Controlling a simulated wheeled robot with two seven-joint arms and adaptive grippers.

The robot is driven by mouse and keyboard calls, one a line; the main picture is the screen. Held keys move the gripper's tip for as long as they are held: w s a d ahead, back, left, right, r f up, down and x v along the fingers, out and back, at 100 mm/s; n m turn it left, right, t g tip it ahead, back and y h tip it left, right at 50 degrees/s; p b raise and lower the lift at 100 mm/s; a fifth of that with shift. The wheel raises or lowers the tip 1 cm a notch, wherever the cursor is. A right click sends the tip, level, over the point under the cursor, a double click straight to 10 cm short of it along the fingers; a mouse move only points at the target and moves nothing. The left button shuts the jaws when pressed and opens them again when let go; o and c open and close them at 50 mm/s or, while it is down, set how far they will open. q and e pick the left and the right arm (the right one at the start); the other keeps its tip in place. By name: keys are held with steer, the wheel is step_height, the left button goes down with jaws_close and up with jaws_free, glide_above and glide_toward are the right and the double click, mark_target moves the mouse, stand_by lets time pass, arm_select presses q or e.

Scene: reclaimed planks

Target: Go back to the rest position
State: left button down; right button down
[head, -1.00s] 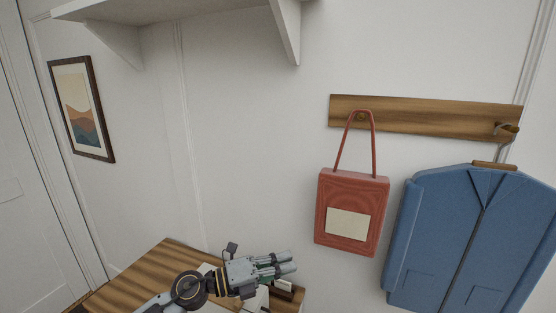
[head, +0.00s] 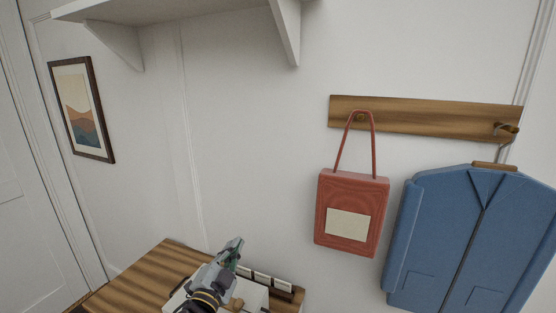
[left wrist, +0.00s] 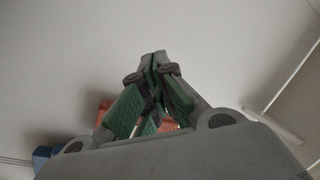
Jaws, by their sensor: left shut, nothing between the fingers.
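My left gripper (head: 236,246) is low in the head view, above the wooden table, and points up and away from me. In the left wrist view its green-padded fingers (left wrist: 155,62) meet at the tips with nothing between them. A red bag (head: 336,190) with a pale label hangs by its strap from the wooden rail (head: 420,118), right of the gripper and apart from it. Parts of red and blue things show behind the fingers in the left wrist view. My right gripper is in neither view.
The wooden tabletop (head: 145,278) holds a white thing (head: 254,294) partly hidden by my left arm, and a row of small pale and dark items (head: 268,280). A blue jacket (head: 465,240) hangs at the right. A white shelf (head: 190,8) juts out above; a framed picture (head: 82,108) hangs left.

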arm_select(q)
steer(key=s+a+f+n+g+y, duration=0.3)
steer(key=s+a+f+n+g, duration=0.3)
steer(key=f, duration=0.4)
steer(key=s+a+f+n+g+y, duration=0.2)
steer(key=s+a+f+n+g, duration=0.15)
steer(key=s+f, duration=0.5)
steer(key=s+f+n+g, duration=0.1)
steer(key=s+f+g, duration=0.55)
steer(key=s, duration=0.45)
step_height(320, 180, down, 32)
steer(key=s, duration=0.2)
steer(key=s+a+f+g, duration=0.1)
steer(key=s+a+f, duration=0.1)
steer(key=s+f, duration=0.8)
steer(key=s+a+f+g, duration=0.1)
steer(key=s+a+f, duration=0.1)
steer(key=s+f, duration=0.8)
steer(key=shift+s+a+f+h, duration=0.25)
steer(key=shift+s+a+h, duration=0.1)
steer(key=shift+s, duration=0.95)
